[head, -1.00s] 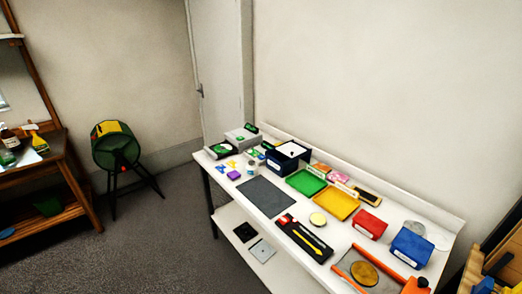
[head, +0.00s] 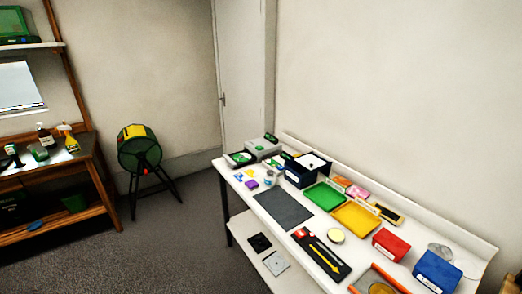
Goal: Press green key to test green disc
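The white table (head: 437,231) stands on the right. At its far left end is a black device (head: 240,158) with a green-and-white face; beside it is a grey box (head: 262,147) with a small green part on top. I cannot make out a separate green key or green disc at this size. A pale round disc (head: 336,236) lies beside a black panel (head: 322,256) with a yellow arrow and a red patch. Neither of my grippers is in view.
The table also holds a dark blue box (head: 308,171), a green tray (head: 323,196), a yellow tray (head: 356,218), a red bin (head: 390,245), a blue bin (head: 437,272) and a grey mat (head: 284,209). A green drum on legs (head: 138,148) stands left. The floor between is clear.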

